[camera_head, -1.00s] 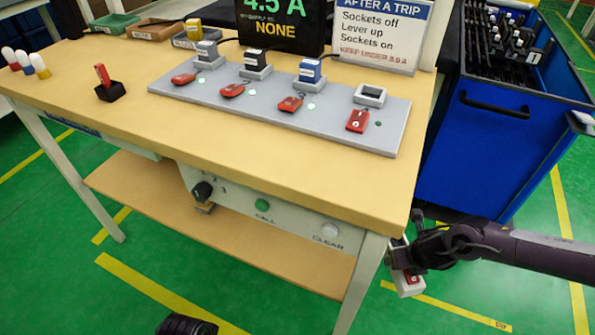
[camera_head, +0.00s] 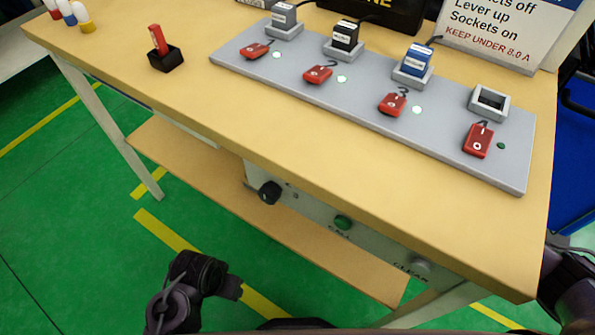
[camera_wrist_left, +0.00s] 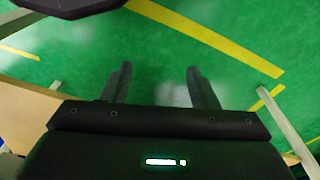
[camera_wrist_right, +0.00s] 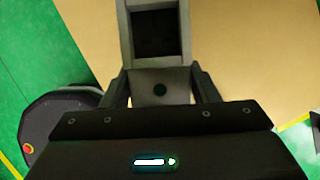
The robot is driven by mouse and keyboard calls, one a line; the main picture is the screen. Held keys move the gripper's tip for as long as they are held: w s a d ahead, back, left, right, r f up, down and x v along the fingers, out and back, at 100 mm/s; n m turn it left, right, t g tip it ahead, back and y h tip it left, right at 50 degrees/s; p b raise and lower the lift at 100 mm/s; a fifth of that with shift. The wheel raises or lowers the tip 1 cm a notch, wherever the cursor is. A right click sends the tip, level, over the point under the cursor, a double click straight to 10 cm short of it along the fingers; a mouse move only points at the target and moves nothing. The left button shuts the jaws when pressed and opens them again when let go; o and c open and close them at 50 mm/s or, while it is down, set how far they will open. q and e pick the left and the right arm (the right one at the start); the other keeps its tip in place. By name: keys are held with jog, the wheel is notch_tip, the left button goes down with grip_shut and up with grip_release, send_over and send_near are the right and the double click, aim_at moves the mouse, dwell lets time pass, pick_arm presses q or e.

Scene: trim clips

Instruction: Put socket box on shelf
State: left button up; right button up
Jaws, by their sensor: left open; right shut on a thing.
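In the head view the box and right gripper are hidden; only part of the right arm shows at the right edge. The tan lower shelf (camera_head: 205,170) runs under the workbench. A tan surface lies behind the box in the right wrist view; I cannot tell whether it is shelf or bench top. My left gripper (camera_wrist_left: 158,75) is open and empty above the green floor.
The bench top (camera_head: 200,100) carries a grey panel (camera_head: 440,138) with several sockets and red switches, plugs in three sockets and the rightmost socket empty. A red item stands in a black holder (camera_head: 165,60). Table legs (camera_head: 110,130) flank the shelf.

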notch_tip(320, 180, down, 3)
jog(key=b, duration=0.3)
jog(key=shift+s+f, duration=0.1)
jog(key=shift+f, duration=0.1)
notch_tip(320, 180, down, 2)
jog(key=shift+f+b, duration=0.1)
jog(key=shift+b, duration=0.8)
jog(key=shift+f+b, duration=0.4)
jog(key=shift+f, duration=0.1)
jog(key=shift+f+b, duration=0.6)
jog(key=shift+f, duration=0.05)
notch_tip(320, 180, down, 2)
jog(key=shift+b, duration=0.8)
jog(key=o, duration=1.2)
pick_arm(q)
jog(key=w+d+r+m+t+h, duration=0.1)
jog(key=w+d+r+t+h, duration=0.3)
jog(key=w+d+t, duration=0.3)
jog(key=shift+d+m, duration=0.3)
jog(key=shift+d, duration=0.85)
